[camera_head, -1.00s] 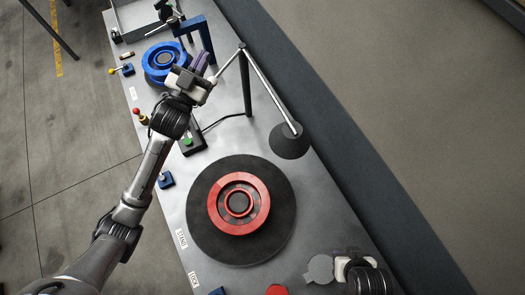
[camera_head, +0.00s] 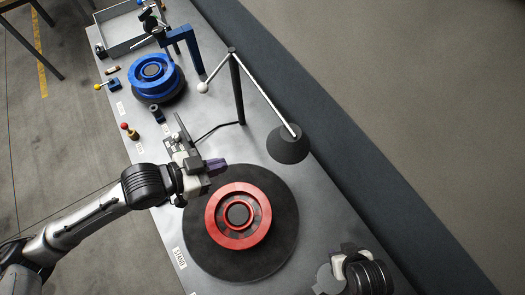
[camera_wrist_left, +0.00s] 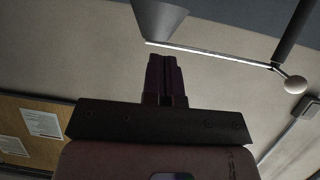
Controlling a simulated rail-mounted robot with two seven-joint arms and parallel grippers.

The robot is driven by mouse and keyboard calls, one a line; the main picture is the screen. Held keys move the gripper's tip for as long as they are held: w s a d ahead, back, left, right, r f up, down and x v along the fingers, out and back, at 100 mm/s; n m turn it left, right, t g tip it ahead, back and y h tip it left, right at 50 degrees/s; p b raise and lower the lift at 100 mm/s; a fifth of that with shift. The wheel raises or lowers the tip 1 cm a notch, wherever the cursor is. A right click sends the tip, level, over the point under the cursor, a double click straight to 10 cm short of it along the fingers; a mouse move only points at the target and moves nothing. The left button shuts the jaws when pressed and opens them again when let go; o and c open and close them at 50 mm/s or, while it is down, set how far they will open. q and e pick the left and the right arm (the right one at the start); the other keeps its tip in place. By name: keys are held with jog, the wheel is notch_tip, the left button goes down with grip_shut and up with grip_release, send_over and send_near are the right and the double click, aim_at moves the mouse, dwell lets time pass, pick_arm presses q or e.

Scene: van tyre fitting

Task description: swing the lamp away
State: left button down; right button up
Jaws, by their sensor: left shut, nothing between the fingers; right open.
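The lamp has a dark upright post (camera_head: 239,95), a thin pale arm and a dark cone shade (camera_head: 288,146) at the arm's right end. A pale ball (camera_head: 202,87) is at the arm's other end. The shade hangs just beyond the far right edge of the black turntable. My left gripper (camera_head: 217,165) is shut and empty, left of the shade and apart from it. In the left wrist view its purple fingers (camera_wrist_left: 165,78) point up below the shade (camera_wrist_left: 158,18), with the ball (camera_wrist_left: 295,85) to the right. My right gripper (camera_head: 340,268) is open at the lower right.
A red hub (camera_head: 237,231) sits on the black turntable (camera_head: 283,230). A blue wheel (camera_head: 155,78), a blue bracket (camera_head: 192,45) and a grey tray (camera_head: 122,38) stand at the back. A red-topped knob (camera_head: 130,131) is at the bench's left edge. A cable runs from the post.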

aim_at(272, 152)
pick_arm(q)
jog(key=p+x, duration=0.2)
jog(key=x, duration=1)
jog(key=shift+r, duration=0.1)
jog(key=shift+x, duration=0.8)
jog(key=shift+p, duration=0.3)
